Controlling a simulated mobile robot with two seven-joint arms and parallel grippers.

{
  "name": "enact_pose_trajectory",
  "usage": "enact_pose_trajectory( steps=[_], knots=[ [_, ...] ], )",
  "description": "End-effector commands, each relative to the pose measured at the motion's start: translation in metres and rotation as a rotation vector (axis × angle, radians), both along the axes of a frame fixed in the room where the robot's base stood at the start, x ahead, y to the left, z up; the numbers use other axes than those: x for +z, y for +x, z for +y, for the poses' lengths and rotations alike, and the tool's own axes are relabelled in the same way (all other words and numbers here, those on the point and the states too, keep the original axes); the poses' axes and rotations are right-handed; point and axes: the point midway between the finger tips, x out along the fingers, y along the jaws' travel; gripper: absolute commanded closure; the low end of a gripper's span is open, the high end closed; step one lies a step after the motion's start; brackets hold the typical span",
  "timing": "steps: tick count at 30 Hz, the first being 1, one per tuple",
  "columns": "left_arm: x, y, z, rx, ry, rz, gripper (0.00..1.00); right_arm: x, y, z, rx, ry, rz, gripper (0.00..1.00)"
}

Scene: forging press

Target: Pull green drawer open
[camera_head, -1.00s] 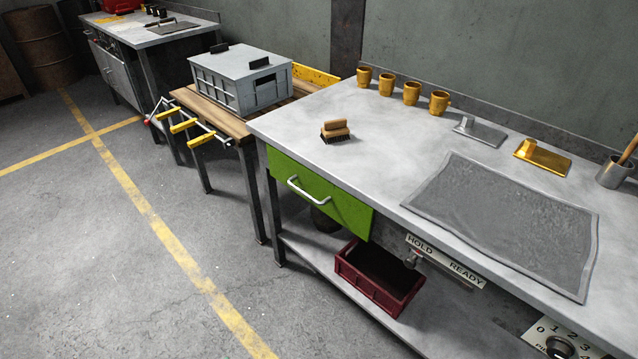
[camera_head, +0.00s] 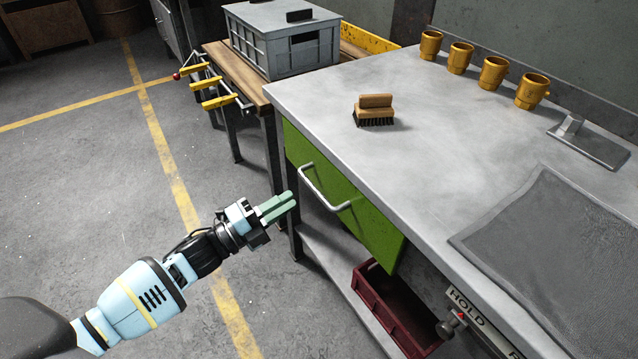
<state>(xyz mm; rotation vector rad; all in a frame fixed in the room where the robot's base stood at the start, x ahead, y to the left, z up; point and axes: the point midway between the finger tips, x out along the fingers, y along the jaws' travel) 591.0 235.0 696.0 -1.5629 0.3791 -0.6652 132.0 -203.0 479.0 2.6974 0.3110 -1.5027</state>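The green drawer (camera_head: 366,215) sits under the grey workbench top, its front flush with the bench, so it looks closed. A pale metal bar handle (camera_head: 323,190) crosses its front. My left gripper (camera_head: 292,201) has come in from the lower left. Its pale green fingers lie side by side with almost no gap and hold nothing visible. They point toward the drawer, just left of the handle and apparently apart from it. My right gripper is not in view.
A wooden brush (camera_head: 375,110) and several yellow mugs (camera_head: 492,73) stand on the workbench (camera_head: 440,125). A red crate (camera_head: 388,305) sits on the lower shelf. A side table with a grey box (camera_head: 285,45) stands behind. The floor at left is clear.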

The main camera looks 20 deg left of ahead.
Motion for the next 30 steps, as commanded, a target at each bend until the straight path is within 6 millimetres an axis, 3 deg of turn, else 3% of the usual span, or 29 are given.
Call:
enact_pose_trajectory(
  steps=[18, 29, 30],
  knots=[
    [0.014, 0.056, -0.044, 0.001, -0.003, 0.001, 0.81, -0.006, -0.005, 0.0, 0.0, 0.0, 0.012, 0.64],
    [0.014, 0.06, -0.047, 0.001, -0.002, 0.003, 0.81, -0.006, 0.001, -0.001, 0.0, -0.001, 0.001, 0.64],
    [0.014, 0.06, -0.047, 0.001, -0.003, 0.002, 0.85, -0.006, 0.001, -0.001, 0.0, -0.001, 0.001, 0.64]
  ],
)
